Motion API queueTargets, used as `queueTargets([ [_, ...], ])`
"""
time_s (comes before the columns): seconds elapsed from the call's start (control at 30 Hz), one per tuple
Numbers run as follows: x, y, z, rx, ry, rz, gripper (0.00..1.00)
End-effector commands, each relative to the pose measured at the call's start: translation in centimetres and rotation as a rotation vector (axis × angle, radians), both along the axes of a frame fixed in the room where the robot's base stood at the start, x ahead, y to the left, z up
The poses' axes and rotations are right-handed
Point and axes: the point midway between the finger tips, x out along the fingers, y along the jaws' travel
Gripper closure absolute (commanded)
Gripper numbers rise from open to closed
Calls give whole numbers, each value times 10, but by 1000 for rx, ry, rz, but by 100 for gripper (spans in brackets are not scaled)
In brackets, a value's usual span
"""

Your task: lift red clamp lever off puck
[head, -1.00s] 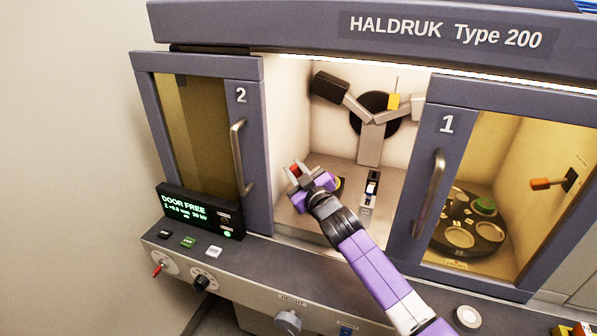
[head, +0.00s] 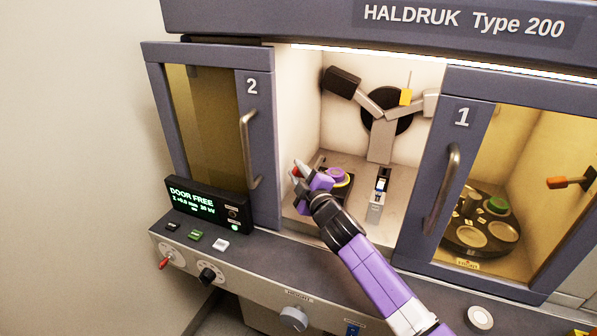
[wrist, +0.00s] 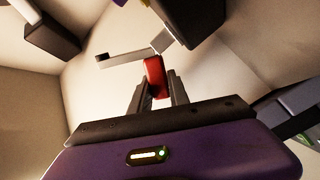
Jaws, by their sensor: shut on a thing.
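My gripper (head: 301,174) is inside the open middle chamber, left of the puck. It is shut on the red clamp lever (wrist: 155,76); in the wrist view the red grip stands between the two fingers. A grey bent bar (wrist: 125,58) shows just beyond the red grip; I cannot tell for sure whether it is joined to it. In the head view only a small red bit of the lever (head: 295,171) shows at the fingertips.
Door 2 (head: 255,150) stands left and door 1 (head: 447,190) right of the opening. A grey arm with a yellow block (head: 405,97) hangs at the chamber back. A small slotted block (head: 379,190) stands right of the puck. A display box (head: 209,203) sits at front left.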

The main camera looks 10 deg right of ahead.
Motion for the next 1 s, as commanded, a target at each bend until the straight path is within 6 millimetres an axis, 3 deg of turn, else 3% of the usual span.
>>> queueTargets([
  [0.37,-1,1,-3,-10,2,1,100],
  [0.4,-1,1,-3,-10,2,1,76],
  [0.5,0,1,-2,-9,2,1,57],
  [0.83,-1,0,-1,-7,0,0,56],
  [1.0,-12,-4,-1,-6,1,-3,56],
])
